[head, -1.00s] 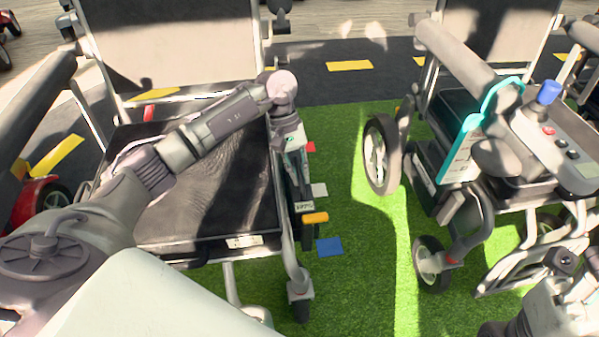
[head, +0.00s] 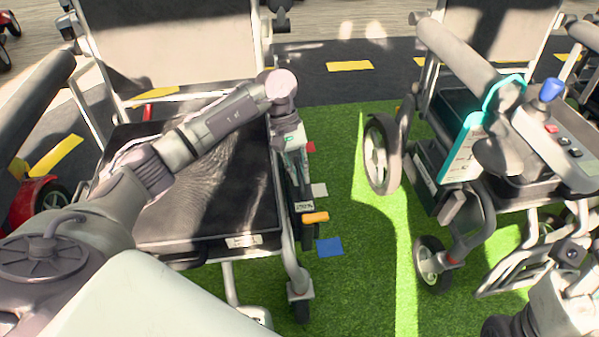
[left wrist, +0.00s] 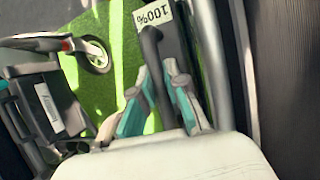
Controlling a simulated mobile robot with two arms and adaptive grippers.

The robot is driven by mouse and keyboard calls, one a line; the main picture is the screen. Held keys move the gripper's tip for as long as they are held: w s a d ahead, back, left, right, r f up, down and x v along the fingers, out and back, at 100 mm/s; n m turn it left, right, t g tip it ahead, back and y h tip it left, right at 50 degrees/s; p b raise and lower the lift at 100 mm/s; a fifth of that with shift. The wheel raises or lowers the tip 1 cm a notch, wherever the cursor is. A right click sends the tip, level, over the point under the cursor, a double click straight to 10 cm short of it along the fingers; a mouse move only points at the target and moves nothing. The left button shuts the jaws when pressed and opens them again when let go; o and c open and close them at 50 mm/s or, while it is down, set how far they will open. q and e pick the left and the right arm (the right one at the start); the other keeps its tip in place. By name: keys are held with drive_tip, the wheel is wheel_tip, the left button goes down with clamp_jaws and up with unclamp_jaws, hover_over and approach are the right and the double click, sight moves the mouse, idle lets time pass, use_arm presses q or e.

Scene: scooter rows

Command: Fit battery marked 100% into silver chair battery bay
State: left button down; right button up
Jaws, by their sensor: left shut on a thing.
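The battery (left wrist: 172,52) is a dark slab with a handle and a white label reading 100%, upside down in the left wrist view. Its label (head: 304,207) also shows in the head view. My left gripper (head: 297,160) points down at the right side of the left chair and is shut on the battery; its teal-and-white fingers (left wrist: 158,100) close around the handle. The left chair (head: 225,215) has a pale metal frame and a black seat. The battery hangs along this frame; the bay itself is hidden, so I cannot tell whether it is inside. My right gripper is not visible.
A second chair (head: 440,190) with a joystick panel (head: 560,135) stands to the right, with green turf (head: 375,235) between the chairs. A blue patch (head: 329,246) lies on the turf. An orange piece (head: 315,217) shows by the battery label.

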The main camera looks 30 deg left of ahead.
use_arm(q)
drive_tip(key=c, duration=1.1)
unclamp_jaws()
drive_tip(key=shift+r, duration=0.15)
drive_tip(key=shift+s+f, duration=0.1)
drive_tip(key=shift+f, duration=0.15)
drive_tip(key=v, duration=1.2)
drive_tip(key=shift+r, duration=0.15)
